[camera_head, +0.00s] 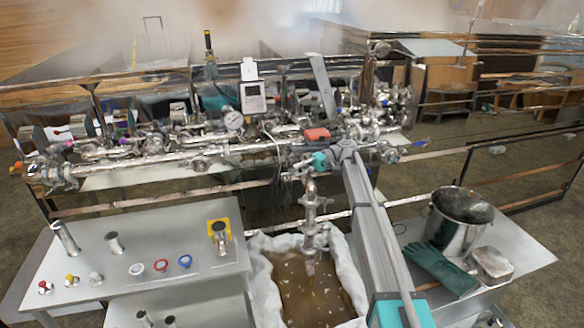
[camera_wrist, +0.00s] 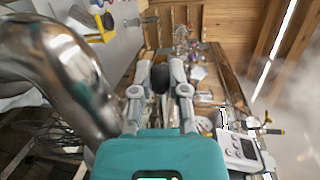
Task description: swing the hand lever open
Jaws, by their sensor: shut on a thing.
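My gripper (camera_wrist: 160,70) is in the middle of the wrist view, with its two grey fingers on either side of a dark, rounded grip. I take this grip to be the end of the hand lever (camera_wrist: 160,79). The fingers are closed on it. In the head view my gripper (camera_head: 296,169) shows at the end of my arm, beside the upright outlet pipe (camera_head: 311,205). The lever's grip is too small and too covered to make out there. Its pivot is hidden, and its angle cannot be told.
A shiny curved pipe (camera_wrist: 62,62) passes close on the left in the wrist view. Below the outlet stands a lined tub (camera_head: 262,285) of brown liquid. A table with controls (camera_head: 200,277) is at left; a steel pot (camera_head: 455,237) and green gloves (camera_head: 437,268) are at right.

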